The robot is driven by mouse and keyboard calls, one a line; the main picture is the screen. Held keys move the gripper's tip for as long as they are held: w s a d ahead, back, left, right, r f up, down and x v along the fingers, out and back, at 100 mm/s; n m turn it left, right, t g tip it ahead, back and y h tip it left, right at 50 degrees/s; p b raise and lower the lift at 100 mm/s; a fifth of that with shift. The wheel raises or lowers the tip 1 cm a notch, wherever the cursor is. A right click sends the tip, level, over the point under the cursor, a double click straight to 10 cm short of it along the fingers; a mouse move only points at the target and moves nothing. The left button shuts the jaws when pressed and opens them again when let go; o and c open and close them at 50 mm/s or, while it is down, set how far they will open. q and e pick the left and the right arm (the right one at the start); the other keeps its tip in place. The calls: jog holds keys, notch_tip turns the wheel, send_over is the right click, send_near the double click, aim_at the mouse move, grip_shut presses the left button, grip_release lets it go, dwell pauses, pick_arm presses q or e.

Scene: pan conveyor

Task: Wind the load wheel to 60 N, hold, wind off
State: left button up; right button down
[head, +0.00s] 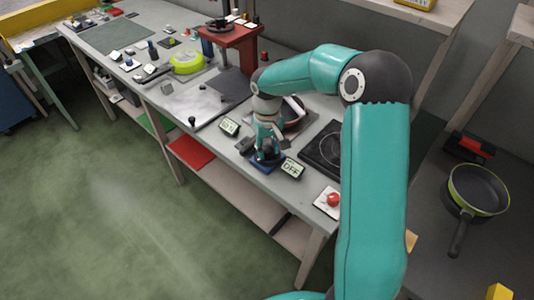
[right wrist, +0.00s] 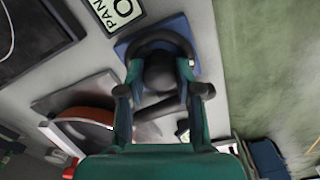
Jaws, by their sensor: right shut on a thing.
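The load wheel appears as a dark ring (right wrist: 161,34) with a dark round hub on a blue base (right wrist: 187,24) in the right wrist view. The blue base (head: 263,163) also shows in the head view, mostly under my gripper. My right gripper (right wrist: 162,92) points down at the wheel, its two fingers on either side of the dark hub part, shut on it. In the head view my right gripper (head: 269,150) covers most of the wheel. My left gripper is out of view.
A black hotplate (head: 322,151) and a red button (head: 333,199) on a white plate lie to the right of the wheel. A red press stand (head: 231,36) rises behind. A green-rimmed pan (head: 478,190) sits on the right surface. The bench's front edge is close to the wheel.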

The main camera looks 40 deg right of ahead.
aim_at(267, 149)
jog(key=shift+m, duration=0.3)
jog(key=c, duration=0.8)
grip_release()
jog(key=shift+o, duration=0.2)
notch_tip(267, 149, up, 12)
jog(key=shift+a, duration=0.1)
jog(key=shift+w, duration=0.1)
